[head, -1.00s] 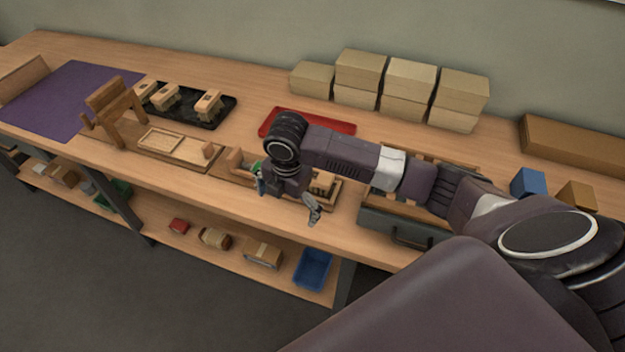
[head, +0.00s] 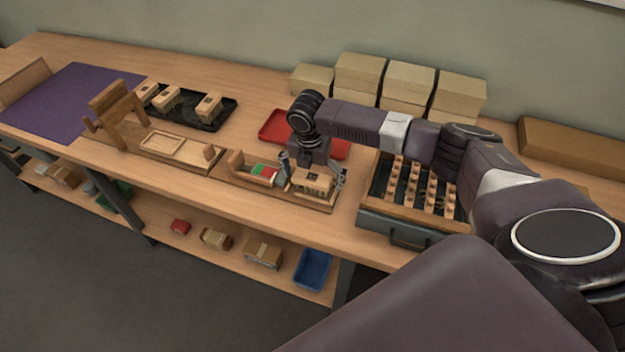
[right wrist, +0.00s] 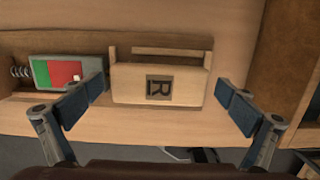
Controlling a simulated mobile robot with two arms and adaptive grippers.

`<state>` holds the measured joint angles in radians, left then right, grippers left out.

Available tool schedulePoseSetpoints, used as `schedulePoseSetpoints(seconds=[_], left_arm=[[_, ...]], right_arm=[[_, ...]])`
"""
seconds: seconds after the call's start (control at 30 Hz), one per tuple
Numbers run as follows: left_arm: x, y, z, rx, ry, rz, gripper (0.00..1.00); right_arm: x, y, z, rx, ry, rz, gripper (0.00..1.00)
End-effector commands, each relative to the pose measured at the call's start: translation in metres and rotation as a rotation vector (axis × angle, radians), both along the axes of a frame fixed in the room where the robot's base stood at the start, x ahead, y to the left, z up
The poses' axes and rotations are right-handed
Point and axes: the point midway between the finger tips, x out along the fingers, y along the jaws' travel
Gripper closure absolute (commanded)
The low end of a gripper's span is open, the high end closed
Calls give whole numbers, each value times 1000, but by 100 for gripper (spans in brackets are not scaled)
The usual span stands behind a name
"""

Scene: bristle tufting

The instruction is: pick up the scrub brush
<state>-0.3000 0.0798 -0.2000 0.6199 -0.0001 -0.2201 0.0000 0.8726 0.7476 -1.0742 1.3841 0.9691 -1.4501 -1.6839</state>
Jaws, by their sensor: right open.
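The scrub brush, as I take it, is a pale wooden block marked with a dark square and the letter R (right wrist: 158,86). In the head view the brush (head: 312,183) sits at the right end of a wooden fixture board (head: 236,180) near the table's front edge. My right gripper (head: 311,172) is open over it. In the right wrist view the fingers of the right gripper (right wrist: 160,92) stand on either side of the block, with a visible gap on each side. The brush's underside is hidden. My left gripper is not in view.
A red and green panel with a spring (right wrist: 62,72) is left of the brush. A drawer-like box with rows of pegs (head: 372,213) stands right. A red tray (head: 275,126) lies behind, partly hidden by my arm. A black tray (head: 225,110) holds similar blocks.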

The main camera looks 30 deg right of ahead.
Motion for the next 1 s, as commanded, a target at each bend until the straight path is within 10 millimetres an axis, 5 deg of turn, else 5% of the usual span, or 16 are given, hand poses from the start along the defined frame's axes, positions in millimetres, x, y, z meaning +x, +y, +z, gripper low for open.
schedulePoseSetpoints(seconds=[0.3, 0.77, 1.0], left_arm=[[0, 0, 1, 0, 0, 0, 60], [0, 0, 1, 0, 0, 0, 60], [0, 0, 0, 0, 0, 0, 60]], right_arm=[[0, 0, -7, 1, -1, 1, 1], [0, 0, -6, 0, -1, 0, 52], [1, 0, -5, 0, -1, 0, 52]])
